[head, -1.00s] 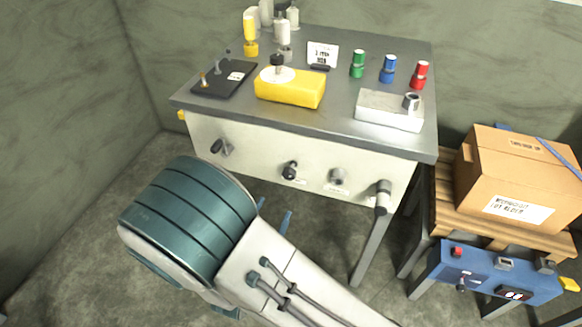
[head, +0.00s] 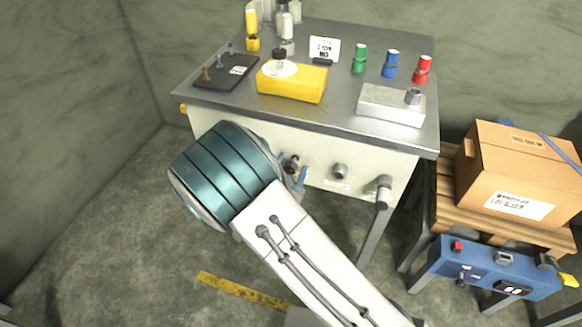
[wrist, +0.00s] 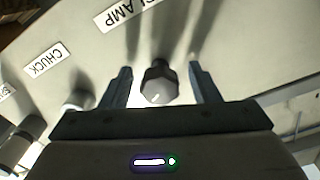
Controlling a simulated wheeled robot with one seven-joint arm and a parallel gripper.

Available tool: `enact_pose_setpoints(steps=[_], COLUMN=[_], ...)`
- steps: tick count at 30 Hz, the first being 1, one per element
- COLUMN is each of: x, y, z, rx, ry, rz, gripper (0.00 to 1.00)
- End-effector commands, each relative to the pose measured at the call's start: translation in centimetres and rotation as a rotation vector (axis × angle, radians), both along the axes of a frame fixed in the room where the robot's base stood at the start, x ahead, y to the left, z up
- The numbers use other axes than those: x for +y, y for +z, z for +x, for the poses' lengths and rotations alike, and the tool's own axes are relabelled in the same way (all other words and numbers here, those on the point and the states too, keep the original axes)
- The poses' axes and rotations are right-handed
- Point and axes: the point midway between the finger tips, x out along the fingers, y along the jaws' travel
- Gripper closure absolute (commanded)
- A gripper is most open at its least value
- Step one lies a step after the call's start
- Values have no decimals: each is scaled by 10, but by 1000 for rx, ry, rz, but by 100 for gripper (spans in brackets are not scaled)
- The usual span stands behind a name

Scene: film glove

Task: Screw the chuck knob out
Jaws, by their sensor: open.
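The chuck knob (head: 339,171) is a short grey cylinder on the front panel of the workbench. In the wrist view it is the pale knob (wrist: 78,98) near the CHUCK label (wrist: 47,60), left of and outside my fingers. My gripper (wrist: 160,70) is open, its two fingers on either side of a dark faceted knob (wrist: 158,84) with a white mark, near the CLAMP label (wrist: 125,12). I see gaps on both sides of this knob. In the head view my gripper (head: 294,174) is at this black knob, left of the chuck knob, partly hidden by my arm.
A grey handle-like knob (head: 382,188) sits right of the chuck knob. The bench top (head: 340,85) holds a yellow block, a metal block and several coloured cylinders. A cardboard box (head: 520,175) on a pallet and a blue control box (head: 490,272) stand at the right.

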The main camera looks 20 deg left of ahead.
Motion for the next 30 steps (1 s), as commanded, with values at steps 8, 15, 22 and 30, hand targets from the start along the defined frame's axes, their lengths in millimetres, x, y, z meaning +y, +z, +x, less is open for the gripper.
enact_pose_setpoints(steps=[8, 15, 22, 30], x=[0, 0, 0, 0], y=[0, 0, 0, 1], z=[0, 0, 0, 0], rx=[0, -1, 3, 16], ry=[0, 0, 0, -1], rz=[0, -1, -39, -199], gripper=[61, 89, 89, 89])
